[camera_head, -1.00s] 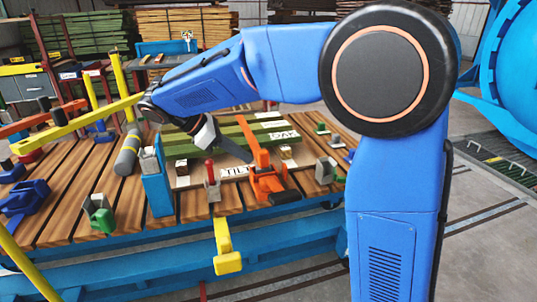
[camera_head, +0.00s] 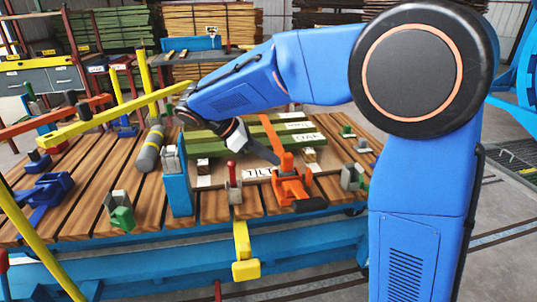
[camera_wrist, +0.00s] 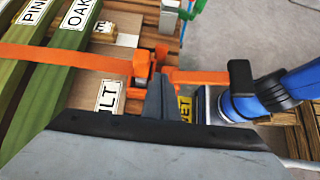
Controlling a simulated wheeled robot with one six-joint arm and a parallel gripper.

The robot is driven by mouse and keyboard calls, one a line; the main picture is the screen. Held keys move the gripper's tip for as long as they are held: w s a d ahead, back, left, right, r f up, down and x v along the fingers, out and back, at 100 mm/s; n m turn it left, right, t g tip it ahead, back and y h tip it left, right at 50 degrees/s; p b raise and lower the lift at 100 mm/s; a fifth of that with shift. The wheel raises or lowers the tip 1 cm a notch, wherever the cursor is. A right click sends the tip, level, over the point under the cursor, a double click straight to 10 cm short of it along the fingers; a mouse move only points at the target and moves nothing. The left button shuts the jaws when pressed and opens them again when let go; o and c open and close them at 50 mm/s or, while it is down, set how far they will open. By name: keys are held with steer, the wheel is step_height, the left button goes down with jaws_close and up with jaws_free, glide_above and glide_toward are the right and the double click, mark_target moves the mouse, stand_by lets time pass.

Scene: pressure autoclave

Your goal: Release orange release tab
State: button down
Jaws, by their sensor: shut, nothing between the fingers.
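An orange strap clamp (camera_head: 290,187) with a black-ended lever stands at the front edge of the slatted bench. Its orange strap runs back over the green boards. In the wrist view, the orange body (camera_wrist: 142,66) and orange lever (camera_wrist: 200,76) with its black grip (camera_wrist: 241,78) lie just beyond my fingers. I cannot tell which orange part is the release tab. My gripper (camera_head: 272,157) is shut and empty, above and slightly behind the clamp. Its closed grey fingers (camera_wrist: 159,92) overlap the orange parts in the wrist view, and contact cannot be told.
Green labelled boards (camera_head: 208,143) lie behind the clamp. A yellow part (camera_head: 243,250) hangs off the bench front. Open floor lies at front right.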

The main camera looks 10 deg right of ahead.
mark_target(286, 167)
steer(key=x, duration=0.6)
steer(key=shift+d, duration=2.05)
steer(key=shift+d+r+y, duration=0.1)
steer(key=shift+d+y, duration=0.15)
steer(key=shift+y, duration=0.15)
